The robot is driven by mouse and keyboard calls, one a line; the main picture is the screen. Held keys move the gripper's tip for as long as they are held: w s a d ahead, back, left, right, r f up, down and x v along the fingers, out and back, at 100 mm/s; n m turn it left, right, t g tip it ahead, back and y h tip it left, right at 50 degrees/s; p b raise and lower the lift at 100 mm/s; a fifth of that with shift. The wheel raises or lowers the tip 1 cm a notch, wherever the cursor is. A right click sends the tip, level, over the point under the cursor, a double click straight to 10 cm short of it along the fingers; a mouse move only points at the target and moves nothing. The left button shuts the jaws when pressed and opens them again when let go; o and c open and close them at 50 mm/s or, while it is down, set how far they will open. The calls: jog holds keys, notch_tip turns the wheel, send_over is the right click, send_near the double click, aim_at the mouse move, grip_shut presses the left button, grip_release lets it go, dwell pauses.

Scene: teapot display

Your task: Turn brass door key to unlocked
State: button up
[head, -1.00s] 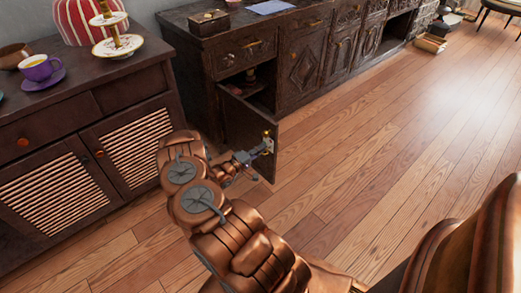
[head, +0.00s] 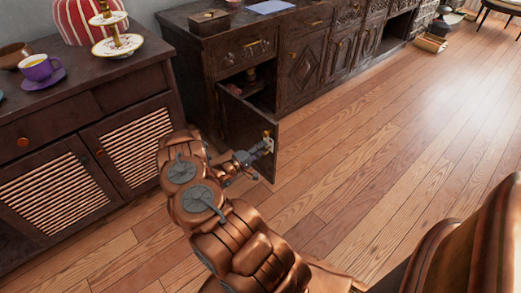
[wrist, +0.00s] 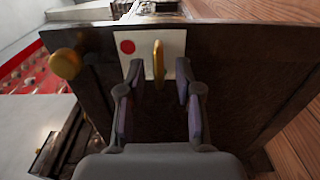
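The brass key (wrist: 158,62) stands edge-on and upright on a white plate (wrist: 143,42) on the open cabinet door (wrist: 225,75). A red dot (wrist: 127,47) marks the plate left of the key. My gripper (wrist: 159,72) is open, with one finger on each side of the key and visible gaps between. In the head view my gripper (head: 262,150) is at the outer edge of the open door (head: 243,130). The key is too small there to make out clearly.
A round brass knob (wrist: 66,63) sticks out left of the plate. The dark carved cabinet (head: 300,65) stands behind the door. The wood floor (head: 390,150) at right is clear.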

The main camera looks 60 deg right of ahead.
jog(key=shift+a, duration=0.1)
jog(key=v, duration=1.1)
jog(key=shift+a, duration=0.4)
